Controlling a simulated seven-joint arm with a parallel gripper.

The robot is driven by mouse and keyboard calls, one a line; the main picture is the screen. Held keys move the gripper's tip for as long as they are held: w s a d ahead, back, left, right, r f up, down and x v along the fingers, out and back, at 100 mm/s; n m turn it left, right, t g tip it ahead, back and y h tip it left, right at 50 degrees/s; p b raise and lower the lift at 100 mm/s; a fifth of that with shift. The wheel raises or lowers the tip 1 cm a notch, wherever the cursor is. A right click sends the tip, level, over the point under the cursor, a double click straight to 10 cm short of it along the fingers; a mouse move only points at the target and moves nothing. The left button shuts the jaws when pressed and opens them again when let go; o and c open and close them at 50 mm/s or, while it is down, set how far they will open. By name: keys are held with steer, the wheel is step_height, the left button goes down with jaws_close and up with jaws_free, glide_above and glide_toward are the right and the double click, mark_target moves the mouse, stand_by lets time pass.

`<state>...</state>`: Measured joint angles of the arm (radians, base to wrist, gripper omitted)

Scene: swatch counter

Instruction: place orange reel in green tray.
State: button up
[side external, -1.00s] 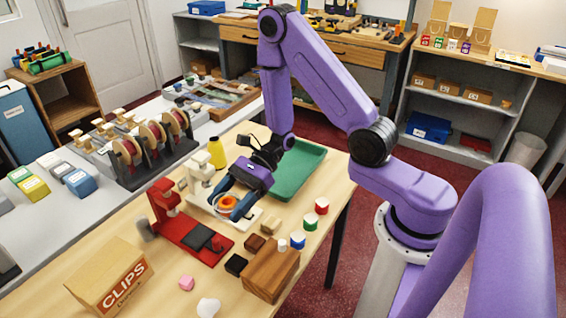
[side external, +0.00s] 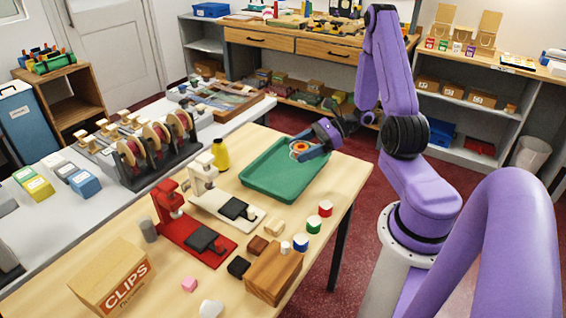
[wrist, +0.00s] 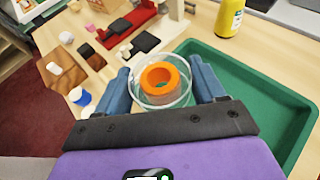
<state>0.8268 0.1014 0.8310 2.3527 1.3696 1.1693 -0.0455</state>
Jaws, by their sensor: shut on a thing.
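The orange reel (side external: 299,146) is an orange ring with a clear round rim, held between the blue fingers of my gripper (side external: 302,149). The green tray (side external: 262,181) is a shallow rectangle near the table's far right corner. The reel appears over the tray's far part in the side view; its exact height above the floor cannot be told. The green tray (wrist: 285,112) fills the right of the wrist view and looks empty.
A yellow bottle (side external: 220,156) stands just left of the tray. A white stand (side external: 203,177) and a red stand (side external: 170,205) with dark pads are nearby. A wooden block (side external: 270,272) and colored cylinders (side external: 314,225) lie toward the front right.

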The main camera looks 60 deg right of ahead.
steer(key=w+d+f, duration=0.3)
steer(key=w, duration=0.3)
glide_above(281, 168)
step_height(281, 168, down, 5)
steer(key=shift+s+a, duration=0.1)
steer(key=shift+s, duration=0.05)
steer(key=shift+w+f, duration=0.25)
steer(key=shift+f, duration=1.65)
steer(key=shift+f, duration=0.1)
steer(key=o, duration=0.7)
steer(key=shift+o, duration=0.2)
